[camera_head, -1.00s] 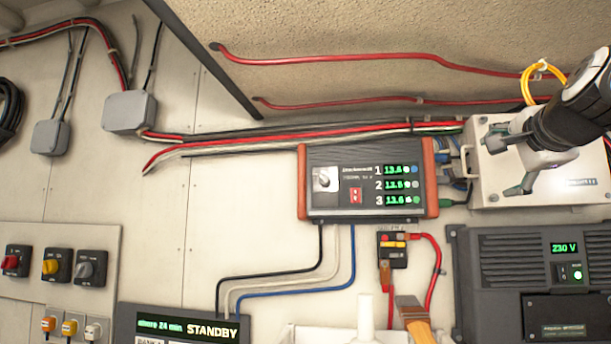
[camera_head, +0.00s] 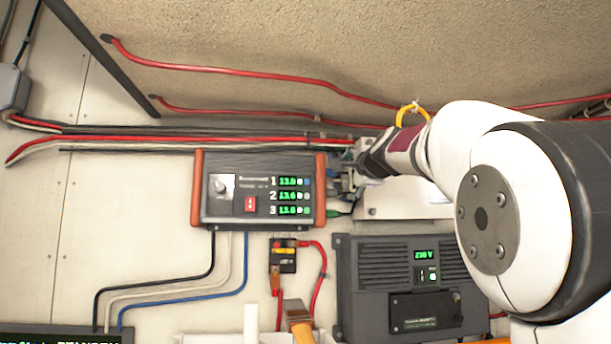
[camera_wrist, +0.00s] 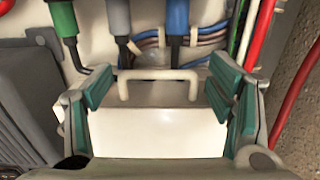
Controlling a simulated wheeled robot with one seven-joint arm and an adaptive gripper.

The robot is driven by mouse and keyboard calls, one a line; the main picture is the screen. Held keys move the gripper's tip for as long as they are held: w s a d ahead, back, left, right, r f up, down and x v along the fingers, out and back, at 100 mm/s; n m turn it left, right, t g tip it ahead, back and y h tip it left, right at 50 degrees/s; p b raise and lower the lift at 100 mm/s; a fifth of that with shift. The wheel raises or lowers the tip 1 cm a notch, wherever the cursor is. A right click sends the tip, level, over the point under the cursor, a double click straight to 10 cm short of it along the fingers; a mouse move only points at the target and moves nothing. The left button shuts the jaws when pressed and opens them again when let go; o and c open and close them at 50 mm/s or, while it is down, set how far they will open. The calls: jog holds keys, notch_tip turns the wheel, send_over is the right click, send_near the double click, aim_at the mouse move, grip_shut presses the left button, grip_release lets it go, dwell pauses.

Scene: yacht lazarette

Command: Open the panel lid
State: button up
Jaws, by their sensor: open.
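The panel is a white box on the wall, with its lower part (camera_head: 405,200) showing behind my arm in the head view. In the wrist view its white lid face (camera_wrist: 155,130) is straight ahead, with a pale U-shaped handle (camera_wrist: 140,74) on its far edge. My gripper (camera_wrist: 160,78) is open, with a teal-padded finger on each side of the handle and a gap at both ends. Nothing is held. The lid looks shut. In the head view my arm hides most of the box and its handle, and the fingertips cannot be made out.
Green, grey and blue cable plugs (camera_wrist: 117,18) hang close beyond the handle. A charger with three readouts (camera_head: 262,188) is left of the panel. A dark 230 V unit (camera_head: 405,285) is below it. Red cables (camera_head: 250,75) run above.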

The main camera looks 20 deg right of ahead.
jog(key=shift+x, duration=0.85)
jog(key=c, duration=1.5)
jog(key=shift+o, duration=0.2)
jog(key=shift+s, duration=0.15)
